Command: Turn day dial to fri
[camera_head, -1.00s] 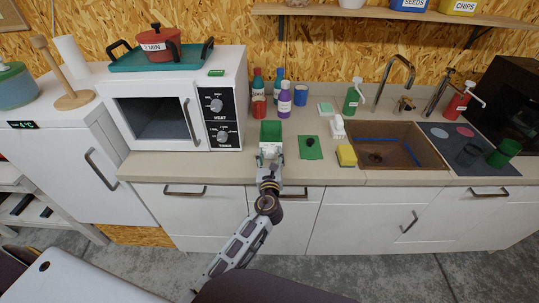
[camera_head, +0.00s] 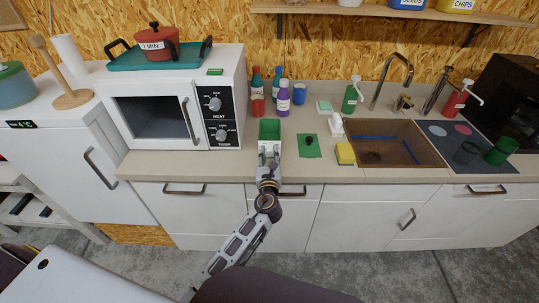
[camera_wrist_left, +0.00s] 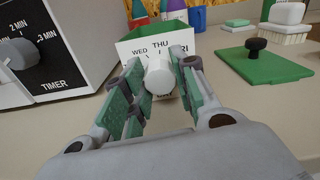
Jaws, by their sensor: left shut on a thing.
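The day dial is a small box with green sides (camera_head: 270,129) and a white front panel (camera_wrist_left: 128,50), standing on the counter right of the microwave. In the left wrist view, a round white knob (camera_wrist_left: 159,77) sits on the panel. My left gripper (camera_wrist_left: 157,84) is shut on the knob, one green-padded finger on each side. In the head view the left gripper (camera_head: 269,151) is at the box's front. Which day the knob points at cannot be told. My right gripper is not in view.
The microwave (camera_head: 181,108) with its HEAT and TIMER knobs stands left of the dial. Bottles (camera_head: 283,99) stand behind. A green board with a black knob (camera_head: 309,146), a sponge (camera_head: 345,154) and the sink (camera_head: 392,160) lie to the right.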

